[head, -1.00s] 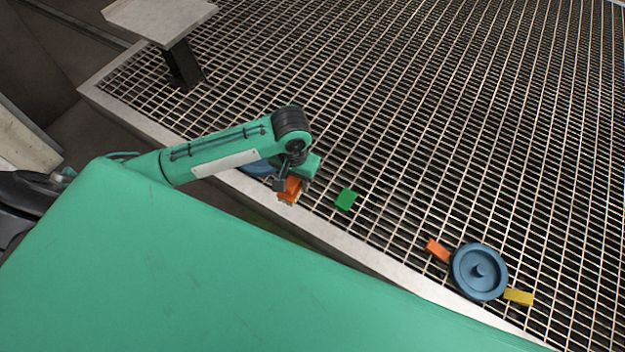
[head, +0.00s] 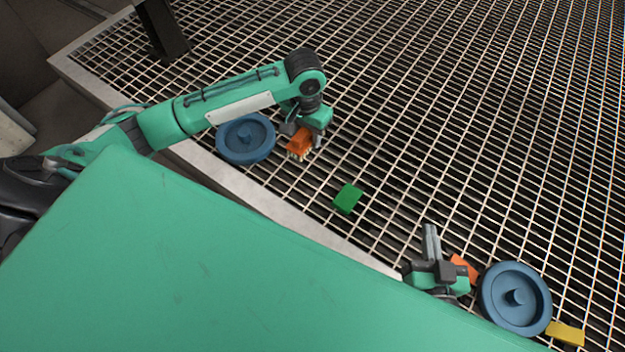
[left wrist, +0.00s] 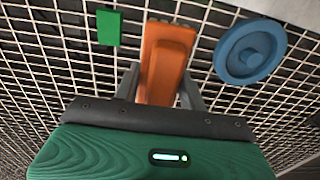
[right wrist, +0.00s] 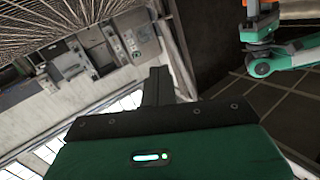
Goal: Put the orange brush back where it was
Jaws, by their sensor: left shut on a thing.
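The orange brush (head: 300,142) has pale bristles pointing down. My left gripper (head: 304,128) is shut on it, over the grating, just right of the left blue disc (head: 246,138). In the left wrist view the brush (left wrist: 165,62) sits between the two fingers, with the blue disc (left wrist: 250,53) to its right and a green block (left wrist: 109,28) to its left. I cannot tell whether the bristles touch the grating. My right gripper (head: 430,240) is empty, its fingers together, beside an orange block (head: 465,268) that it partly hides.
The green block (head: 348,198) lies on the grating (head: 420,130) between the grippers. A second blue disc (head: 515,298) and a yellow block (head: 566,333) lie at the lower right. A pale edge (head: 270,205) borders the grating. The upper right grating is clear.

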